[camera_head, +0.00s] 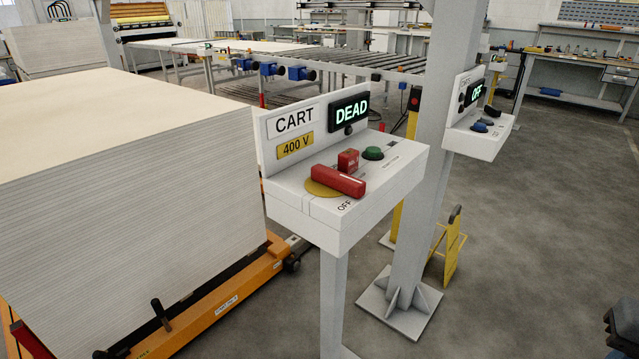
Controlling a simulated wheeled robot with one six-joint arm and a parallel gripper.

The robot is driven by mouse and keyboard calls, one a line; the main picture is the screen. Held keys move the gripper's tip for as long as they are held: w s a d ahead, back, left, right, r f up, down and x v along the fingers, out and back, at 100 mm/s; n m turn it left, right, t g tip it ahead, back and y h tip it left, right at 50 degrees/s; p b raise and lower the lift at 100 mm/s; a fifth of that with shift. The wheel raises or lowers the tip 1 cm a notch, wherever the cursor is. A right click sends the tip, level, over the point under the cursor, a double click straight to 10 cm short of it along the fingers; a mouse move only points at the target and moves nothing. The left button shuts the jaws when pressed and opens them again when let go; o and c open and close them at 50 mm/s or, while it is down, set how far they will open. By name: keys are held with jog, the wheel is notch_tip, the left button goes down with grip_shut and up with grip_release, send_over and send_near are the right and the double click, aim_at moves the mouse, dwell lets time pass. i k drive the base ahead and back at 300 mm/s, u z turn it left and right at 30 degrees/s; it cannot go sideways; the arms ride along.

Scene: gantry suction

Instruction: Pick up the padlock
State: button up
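A small red block (348,161), which looks like the padlock, sits on the sloping top of the white CART control box. It is just behind the long red switch handle (338,181), which lies across a yellow disc (322,188). I cannot make out a shackle or tell whether the block touches the handle. A dark jointed shape (622,328) at the lower right edge seems to be part of my gripper. It is cut off by the frame, well away from the red block, and its fingers cannot be made out.
The box has a green button (373,153) and a display (349,113) reading DEAD. A grey column (425,150) with an OFF panel (480,130) stands right of it. A tall board stack (130,200) on an orange cart (215,305) is left.

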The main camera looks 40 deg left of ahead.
aim_at(347, 161)
jog(key=k, duration=0.55)
jog(key=u, duration=1.95)
jog(key=i, duration=0.1)
jog(key=z, duration=0.35)
